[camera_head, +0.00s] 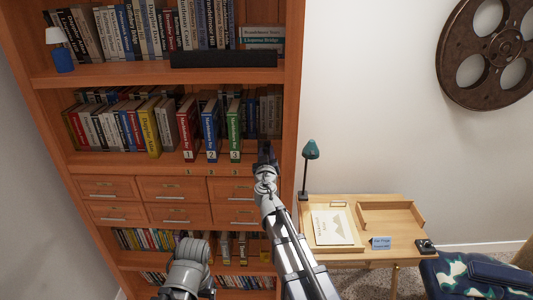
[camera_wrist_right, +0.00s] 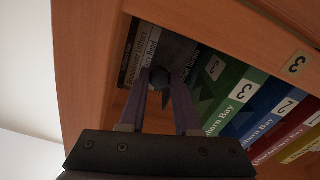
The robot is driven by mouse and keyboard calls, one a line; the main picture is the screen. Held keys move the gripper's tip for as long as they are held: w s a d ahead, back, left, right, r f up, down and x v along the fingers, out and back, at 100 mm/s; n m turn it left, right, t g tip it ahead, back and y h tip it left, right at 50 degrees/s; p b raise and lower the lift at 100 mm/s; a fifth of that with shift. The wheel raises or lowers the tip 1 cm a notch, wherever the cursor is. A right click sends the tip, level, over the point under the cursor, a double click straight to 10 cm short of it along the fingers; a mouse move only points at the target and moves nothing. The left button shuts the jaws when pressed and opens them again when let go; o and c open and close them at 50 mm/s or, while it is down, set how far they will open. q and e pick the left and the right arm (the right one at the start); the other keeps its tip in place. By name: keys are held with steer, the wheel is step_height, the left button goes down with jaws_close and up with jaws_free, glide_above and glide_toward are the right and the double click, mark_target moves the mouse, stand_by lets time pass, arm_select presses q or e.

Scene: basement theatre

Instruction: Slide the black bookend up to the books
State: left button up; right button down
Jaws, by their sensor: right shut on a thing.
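The black bookend (camera_wrist_right: 167,94) is between the fingertips of my right gripper (camera_wrist_right: 160,100) in the right wrist view. My right gripper also shows in the head view (camera_head: 265,160), at the right end of the middle shelf, shut on the bookend. The numbered books stand to the left of it in the head view: red 1 (camera_head: 187,135), blue 2 (camera_head: 210,130) and green 3 (camera_head: 234,124). Green 3 (camera_wrist_right: 232,98) is the nearest. I cannot tell whether the bookend touches it. My left arm shows low in the head view, but its gripper does not.
Grey books (camera_head: 269,108) stand behind at the shelf's right end, near the bookcase side wall (camera_head: 292,90). A yellow book (camera_head: 150,130) and several others fill the shelf's left. A small desk (camera_head: 375,220) with a green lamp (camera_head: 310,150) stands to the right.

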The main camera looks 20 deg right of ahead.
stand_by(0.8)
steer(key=a, duration=0.2)
steer(key=w+a, duration=0.1)
steer(key=a, duration=0.3)
steer(key=shift+w, duration=0.35)
steer(key=shift+d, duration=0.1)
steer(key=c, duration=0.6)
jaws_free()
